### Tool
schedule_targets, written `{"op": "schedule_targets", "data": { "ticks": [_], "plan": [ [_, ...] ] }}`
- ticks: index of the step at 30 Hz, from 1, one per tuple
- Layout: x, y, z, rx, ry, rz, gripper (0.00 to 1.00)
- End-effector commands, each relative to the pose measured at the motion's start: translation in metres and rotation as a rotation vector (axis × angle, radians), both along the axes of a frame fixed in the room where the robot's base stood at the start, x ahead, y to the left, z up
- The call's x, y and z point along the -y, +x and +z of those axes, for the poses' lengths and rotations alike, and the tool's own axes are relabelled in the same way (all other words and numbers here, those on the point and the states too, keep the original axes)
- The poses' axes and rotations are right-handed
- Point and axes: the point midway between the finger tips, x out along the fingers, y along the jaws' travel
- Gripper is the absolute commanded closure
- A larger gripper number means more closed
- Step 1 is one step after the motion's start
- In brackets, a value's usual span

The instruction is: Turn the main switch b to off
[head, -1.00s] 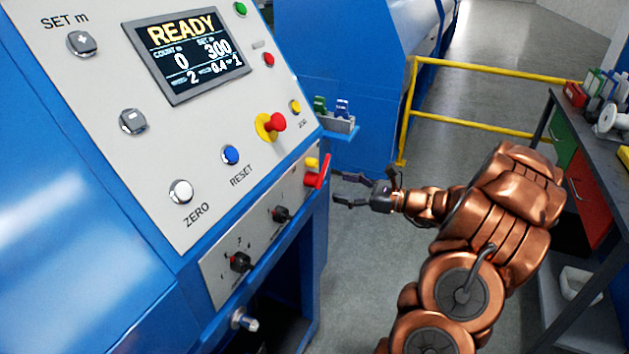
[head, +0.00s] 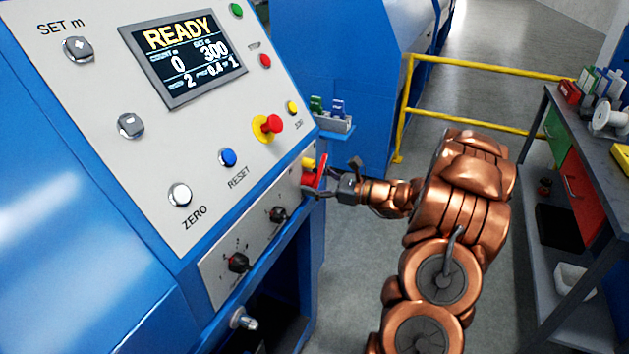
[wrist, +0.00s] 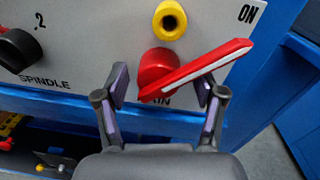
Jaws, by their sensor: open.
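The main switch is a red rotary handle (wrist: 195,72) with a long lever on a round red hub, set on the grey lower panel. In the wrist view the lever slants up to the right toward the "ON" mark. In the head view the switch (head: 313,178) sits at the right end of that panel, partly hidden by my gripper. My gripper (wrist: 163,88) is open, its two fingers on either side of the hub and lower lever; the right fingertip is close to the lever's underside. Whether it touches cannot be told. The "MAIN" label is partly hidden.
A yellow round part (wrist: 170,20) is just above the switch. A black spindle knob (wrist: 15,48) is to its left. The control panel above has a red emergency button (head: 271,124). A yellow railing (head: 480,120) and a workbench (head: 560,130) stand to the right.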

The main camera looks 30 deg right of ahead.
Motion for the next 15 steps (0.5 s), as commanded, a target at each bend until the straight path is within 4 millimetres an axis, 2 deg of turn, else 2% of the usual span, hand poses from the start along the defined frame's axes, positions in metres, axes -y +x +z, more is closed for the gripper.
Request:
{"op": "schedule_targets", "data": {
  "ticks": [2,15],
  "plan": [
    [0.0,-0.0001,-0.0001,0.0,0.0,0.0,0.33],
    [-0.0001,-0.0003,0.0001,0.0,0.0,0.001,0.79]
  ]
}}
